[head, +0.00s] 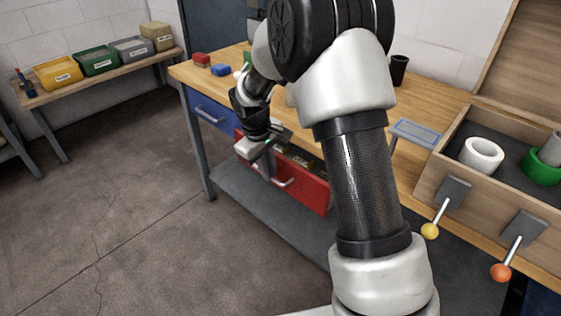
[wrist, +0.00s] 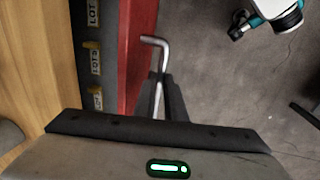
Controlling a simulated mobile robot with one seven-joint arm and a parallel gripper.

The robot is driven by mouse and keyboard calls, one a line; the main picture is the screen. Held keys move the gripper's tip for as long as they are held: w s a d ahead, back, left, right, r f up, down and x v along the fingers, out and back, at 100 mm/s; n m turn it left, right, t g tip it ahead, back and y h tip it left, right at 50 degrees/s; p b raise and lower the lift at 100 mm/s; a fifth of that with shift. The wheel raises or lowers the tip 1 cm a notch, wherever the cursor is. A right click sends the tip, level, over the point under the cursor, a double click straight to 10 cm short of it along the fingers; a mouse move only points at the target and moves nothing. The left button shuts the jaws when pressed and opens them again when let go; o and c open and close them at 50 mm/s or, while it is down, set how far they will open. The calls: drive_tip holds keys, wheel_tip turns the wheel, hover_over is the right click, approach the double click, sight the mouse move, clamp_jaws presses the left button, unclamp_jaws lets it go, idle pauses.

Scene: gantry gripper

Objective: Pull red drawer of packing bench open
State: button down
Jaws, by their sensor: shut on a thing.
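The red drawer (head: 308,190) of the packing bench (head: 440,92) stands partly open, and dark contents show inside it. In the wrist view its red front (wrist: 138,50) runs beside a dark interior with several yellowish "LOT" tags (wrist: 94,58). My gripper (head: 266,168) is at the drawer's front, shut on the metal handle (head: 284,182). In the wrist view my fingers (wrist: 167,98) close around the handle bar (wrist: 155,41), whose bent far end sticks out beyond them. My arm hides part of the bench and drawer.
A closed blue drawer (head: 212,113) sits left of the red one. Wooden box (head: 418,178) with white and green rolls and two levers stands at right. A side bench with bins (head: 58,73) is at far left. The floor (head: 130,200) before the drawers is clear.

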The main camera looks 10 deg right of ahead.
drive_tip(key=s+a, duration=0.8)
drive_tip(key=a, duration=0.3)
drive_tip(key=shift+s+a+b, duration=0.15)
drive_tip(key=shift+a+b, duration=0.15)
drive_tip(key=shift+b, duration=0.05)
drive_tip(key=c, duration=1.8)
unclamp_jaws()
drive_tip(key=shift+r, duration=0.15)
wheel_tip(320, 180, up, 17)
drive_tip(key=s+a+p, duration=0.2)
drive_tip(key=p, duration=0.2)
drive_tip(key=shift+a, duration=0.35)
